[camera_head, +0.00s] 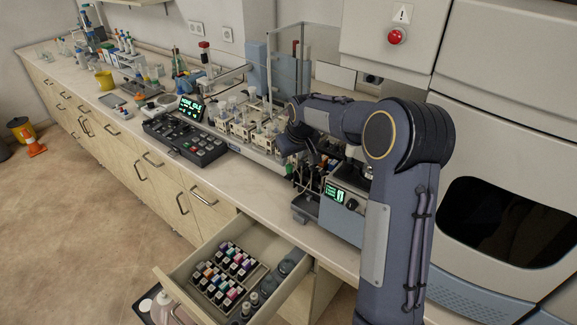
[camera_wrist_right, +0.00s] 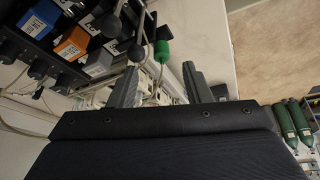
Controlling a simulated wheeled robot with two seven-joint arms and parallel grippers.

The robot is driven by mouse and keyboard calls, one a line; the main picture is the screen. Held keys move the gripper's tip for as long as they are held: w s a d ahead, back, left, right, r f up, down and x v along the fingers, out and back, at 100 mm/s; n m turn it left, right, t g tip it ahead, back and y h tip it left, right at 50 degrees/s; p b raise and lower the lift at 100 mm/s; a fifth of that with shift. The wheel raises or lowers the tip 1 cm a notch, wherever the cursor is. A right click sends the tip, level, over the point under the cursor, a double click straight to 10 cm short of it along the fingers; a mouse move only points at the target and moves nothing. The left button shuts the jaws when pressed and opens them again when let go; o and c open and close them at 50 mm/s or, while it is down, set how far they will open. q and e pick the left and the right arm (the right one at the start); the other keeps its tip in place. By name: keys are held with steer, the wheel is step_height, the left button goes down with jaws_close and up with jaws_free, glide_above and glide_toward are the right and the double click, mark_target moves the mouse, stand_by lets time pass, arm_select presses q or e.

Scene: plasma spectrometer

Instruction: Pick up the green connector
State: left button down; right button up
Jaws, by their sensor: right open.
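The green connector (camera_wrist_right: 162,50) is a small green cylinder in the right wrist view, beside a row of dark blocks and close to pale cables. My right gripper (camera_wrist_right: 160,80) is open. Its two grey fingers stand apart, and the connector shows beyond their tips, between their directions and nearer the left finger. It looks apart from both fingers. In the head view my right arm reaches across to the instruments on the bench, and I cannot make out the connector there. My left gripper is not in view.
Dark blocks with blue, orange and grey labelled faces (camera_wrist_right: 72,42) crowd the left of the wrist view. Green cylinders (camera_wrist_right: 293,122) stand at its right. In the head view, an open drawer (camera_head: 183,270) of small bottles juts out below the bench (camera_head: 240,178).

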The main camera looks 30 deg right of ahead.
mark_target(289, 165)
steer(key=p+x, duration=0.1)
steer(key=x, duration=0.2)
steer(key=shift+w+a+f+p, duration=0.15)
steer(key=shift+w+f+p, duration=0.05)
steer(key=shift+f+p, duration=0.1)
steer(key=shift+w+f, duration=0.1)
steer(key=shift+f, duration=0.25)
steer(key=shift+c, duration=0.3)
jaws_close()
